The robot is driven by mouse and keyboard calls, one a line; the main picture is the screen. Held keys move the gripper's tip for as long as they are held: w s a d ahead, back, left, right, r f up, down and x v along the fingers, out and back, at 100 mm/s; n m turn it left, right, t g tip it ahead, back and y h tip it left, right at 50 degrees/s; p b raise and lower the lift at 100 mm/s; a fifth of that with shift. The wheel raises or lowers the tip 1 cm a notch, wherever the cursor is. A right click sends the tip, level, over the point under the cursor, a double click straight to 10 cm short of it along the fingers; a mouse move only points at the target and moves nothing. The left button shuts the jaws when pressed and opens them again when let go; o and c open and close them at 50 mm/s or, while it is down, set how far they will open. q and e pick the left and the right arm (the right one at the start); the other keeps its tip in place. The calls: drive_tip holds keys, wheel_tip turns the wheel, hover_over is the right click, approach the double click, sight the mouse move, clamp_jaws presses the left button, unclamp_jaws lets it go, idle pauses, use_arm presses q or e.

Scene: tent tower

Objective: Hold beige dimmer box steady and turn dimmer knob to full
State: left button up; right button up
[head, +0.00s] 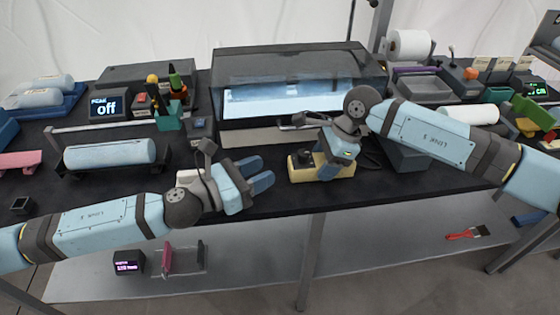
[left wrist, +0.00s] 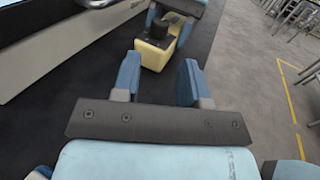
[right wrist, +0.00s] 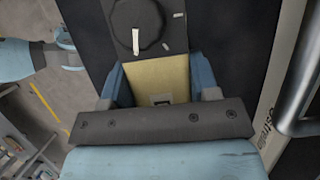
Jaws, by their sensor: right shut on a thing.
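The beige dimmer box (head: 312,174) sits on the dark bench top near its front edge. Its black knob (right wrist: 137,25) with a white pointer line shows in the right wrist view, on the dark top plate. My right gripper (right wrist: 158,82) is shut on the beige box, one blue finger on each side of its body. My left gripper (head: 262,173) is open and empty, to the left of the box. In the left wrist view, the box (left wrist: 154,54) and its knob (left wrist: 157,29) lie beyond the open left fingers (left wrist: 158,78), apart from them.
A glass-fronted machine (head: 300,90) stands behind the box. A blue roll (head: 110,154) on a stand lies at left, and a tool holder (head: 168,118) behind it. A lower shelf (head: 370,250) holds a red brush (head: 466,233). The bench's front edge is close.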

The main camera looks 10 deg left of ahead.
sight(303, 156)
use_arm(q)
drive_tip(key=shift+v, duration=0.85)
drive_tip(key=shift+d, duration=0.1)
drive_tip(key=shift+d+f+t, duration=0.1)
drive_tip(key=shift+d+t, duration=0.15)
drive_tip(key=shift+t, duration=0.05)
drive_tip(key=d+n+t+y, duration=0.1)
drive_tip(key=d+y, duration=0.1)
drive_tip(key=d+n+t+y, duration=0.2)
drive_tip(key=shift+f, duration=0.2)
drive_tip(key=s+d+n+t+y, duration=0.2)
drive_tip(key=s+d+n+y, duration=0.2)
drive_tip(key=n+y, duration=0.3)
drive_tip(key=shift+m+y, duration=0.5)
drive_tip(key=shift+y, duration=0.3)
drive_tip(key=w, duration=1.2)
drive_tip(key=shift+d+r, duration=0.25)
drive_tip(key=shift+d, duration=0.1)
